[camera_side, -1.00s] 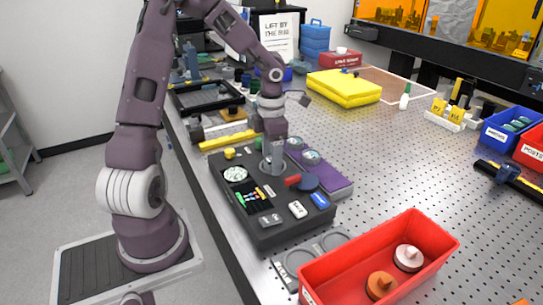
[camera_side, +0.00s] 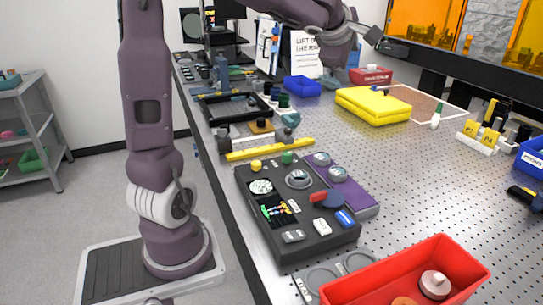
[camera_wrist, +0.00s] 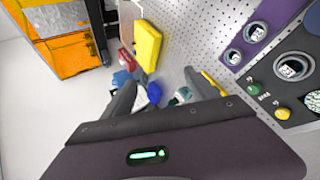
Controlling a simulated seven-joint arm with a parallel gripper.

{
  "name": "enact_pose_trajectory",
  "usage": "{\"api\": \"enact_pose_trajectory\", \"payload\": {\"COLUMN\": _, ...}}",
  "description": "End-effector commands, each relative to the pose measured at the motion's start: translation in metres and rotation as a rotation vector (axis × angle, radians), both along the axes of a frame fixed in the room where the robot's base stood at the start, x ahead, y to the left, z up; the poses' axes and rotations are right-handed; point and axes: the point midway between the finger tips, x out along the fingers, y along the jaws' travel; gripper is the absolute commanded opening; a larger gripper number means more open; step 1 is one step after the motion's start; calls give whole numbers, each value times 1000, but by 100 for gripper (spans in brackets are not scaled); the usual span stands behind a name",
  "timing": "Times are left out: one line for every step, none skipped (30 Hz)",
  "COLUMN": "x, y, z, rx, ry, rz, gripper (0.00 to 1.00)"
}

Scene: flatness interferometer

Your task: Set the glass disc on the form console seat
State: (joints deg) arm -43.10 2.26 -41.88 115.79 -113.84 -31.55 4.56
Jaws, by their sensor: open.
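The dark grey form console (camera_side: 283,246) stands on the bench; its edge also shows in the wrist view (camera_wrist: 262,76). A pale round glass-like disc (camera_side: 299,179) lies flat within the ring-shaped seat on its top; it also shows in the wrist view (camera_wrist: 294,67). Two similar round pieces, a rear one (camera_side: 321,158) and a front one (camera_side: 337,174), sit on the purple tray (camera_side: 364,208) beside the console. My gripper (camera_wrist: 160,80) is open and empty, high above the bench and well clear of the console.
A red bin (camera_side: 385,281) with knobbed round parts stands at the front. A yellow bar (camera_side: 270,149) and black tray (camera_side: 240,107) lie behind the console. A yellow stack (camera_side: 373,104) and blue bin (camera_side: 302,86) are farther back.

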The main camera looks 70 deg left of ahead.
Motion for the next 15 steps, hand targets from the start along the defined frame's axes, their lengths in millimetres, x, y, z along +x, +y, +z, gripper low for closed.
{"api": "enact_pose_trajectory", "payload": {"x": 9, "y": -48, "z": 40, "rx": 179, "ry": -66, "rz": -233, "gripper": 67}}
{"api": "enact_pose_trajectory", "payload": {"x": 9, "y": -81, "z": 57, "rx": 283, "ry": -87, "rz": -385, "gripper": 67}}
{"api": "enact_pose_trajectory", "payload": {"x": 0, "y": -128, "z": 69, "rx": 408, "ry": -93, "rz": -588, "gripper": 67}}
{"api": "enact_pose_trajectory", "payload": {"x": -14, "y": -161, "z": 71, "rx": 495, "ry": -80, "rz": -737, "gripper": 67}}
{"api": "enact_pose_trajectory", "payload": {"x": -33, "y": -191, "z": 65, "rx": 576, "ry": -51, "rz": -884, "gripper": 67}}
{"api": "enact_pose_trajectory", "payload": {"x": -65, "y": -223, "z": 49, "rx": 673, "ry": 10, "rz": -1069, "gripper": 67}}
{"api": "enact_pose_trajectory", "payload": {"x": -93, "y": -239, "z": 32, "rx": 734, "ry": 70, "rz": -1196, "gripper": 67}}
{"api": "enact_pose_trajectory", "payload": {"x": -121, "y": -248, "z": 13, "rx": 787, "ry": 140, "rz": -1311, "gripper": 67}}
{"api": "enact_pose_trajectory", "payload": {"x": -159, "y": -251, "z": -13, "rx": 845, "ry": 241, "rz": -1440, "gripper": 67}}
{"api": "enact_pose_trajectory", "payload": {"x": -185, "y": -247, "z": -31, "rx": 878, "ry": 317, "rz": -1520, "gripper": 67}}
{"api": "enact_pose_trajectory", "payload": {"x": -207, "y": -241, "z": -48, "rx": 903, "ry": 389, "rz": -1585, "gripper": 67}}
{"api": "enact_pose_trajectory", "payload": {"x": -233, "y": -230, "z": -65, "rx": 928, "ry": 477, "rz": -1650, "gripper": 67}}
{"api": "enact_pose_trajectory", "payload": {"x": -249, "y": -222, "z": -76, "rx": 941, "ry": 534, "rz": -1687, "gripper": 67}}
{"api": "enact_pose_trajectory", "payload": {"x": -262, "y": -215, "z": -85, "rx": 951, "ry": 584, "rz": -1717, "gripper": 67}}
{"api": "enact_pose_trajectory", "payload": {"x": -275, "y": -206, "z": -94, "rx": 959, "ry": 636, "rz": -1744, "gripper": 67}}
